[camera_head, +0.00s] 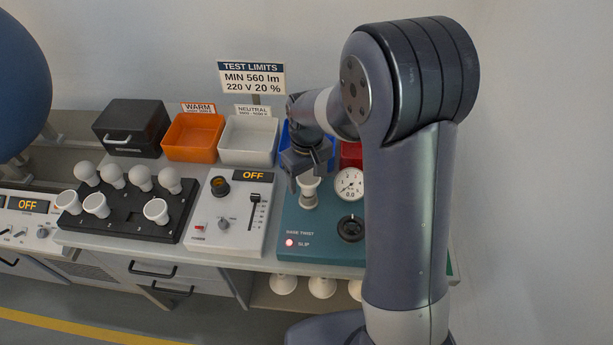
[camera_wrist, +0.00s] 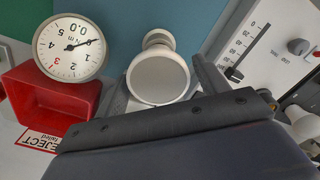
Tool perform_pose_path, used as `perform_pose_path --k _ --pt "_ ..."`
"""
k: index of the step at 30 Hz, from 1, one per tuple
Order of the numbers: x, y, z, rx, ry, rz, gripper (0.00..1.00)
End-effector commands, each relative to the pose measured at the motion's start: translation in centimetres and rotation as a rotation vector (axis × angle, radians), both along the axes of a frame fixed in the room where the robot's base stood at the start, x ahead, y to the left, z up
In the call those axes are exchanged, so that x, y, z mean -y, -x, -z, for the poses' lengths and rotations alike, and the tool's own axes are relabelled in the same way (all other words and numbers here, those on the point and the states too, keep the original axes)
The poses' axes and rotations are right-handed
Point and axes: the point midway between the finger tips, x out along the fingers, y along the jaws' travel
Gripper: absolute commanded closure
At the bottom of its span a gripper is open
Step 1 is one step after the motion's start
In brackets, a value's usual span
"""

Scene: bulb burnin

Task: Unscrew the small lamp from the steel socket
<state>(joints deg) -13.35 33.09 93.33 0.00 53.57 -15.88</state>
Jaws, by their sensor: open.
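A small white lamp (camera_head: 309,196) with a flat round face stands on the teal base-twist unit (camera_head: 297,229). In the wrist view the lamp (camera_wrist: 158,80) faces the camera, with a narrower pale part just behind its face. The steel socket cannot be made out under it. My gripper (camera_head: 307,176) is open just above the lamp. In the wrist view one finger of my gripper (camera_wrist: 161,88) is on each side of the lamp's face; I cannot tell whether either touches it.
The teal unit carries a dial gauge (camera_head: 349,184), a black knob (camera_head: 351,228) and a lit red SLIP light (camera_head: 289,243). A red reject bin (camera_wrist: 48,103) is close by. Left are a power unit (camera_head: 228,240) reading OFF and a black rack (camera_head: 117,220) with several lamps.

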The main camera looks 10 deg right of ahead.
Motion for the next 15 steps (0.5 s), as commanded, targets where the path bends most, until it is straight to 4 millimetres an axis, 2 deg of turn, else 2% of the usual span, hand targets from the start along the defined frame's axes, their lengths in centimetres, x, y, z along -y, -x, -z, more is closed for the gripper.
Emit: perform_pose_path --k 15 --pt "0.32 -0.42 0.01 0.000 0.000 0.588 0.31"
